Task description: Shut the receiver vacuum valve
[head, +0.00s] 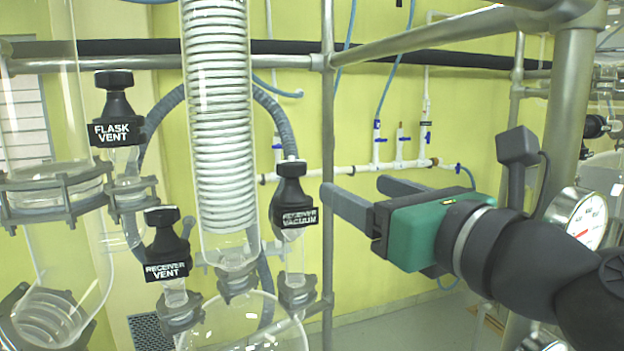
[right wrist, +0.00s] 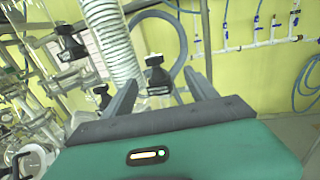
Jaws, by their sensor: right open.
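The receiver vacuum valve (head: 293,196) has a black knob labelled "RECEIVER VACUUM" on a clear glass stem, right of the coiled condenser in the head view. In the right wrist view its black knob (right wrist: 156,76) shows beyond and between the two fingers. My right gripper (head: 352,197), with a green body and dark grey fingers, comes from the right at about the knob's height. Its fingers are open and apart, with nothing between them in the head view. The fingertips point left toward the knob, with a gap. My left gripper is not in view.
The receiver vent knob (head: 166,250) and flask vent knob (head: 115,120) stand left of the valve. The glass coil condenser (head: 218,130) is close by. A vertical metal post (head: 328,130) stands just right of the valve. A pressure gauge (head: 577,218) is at right.

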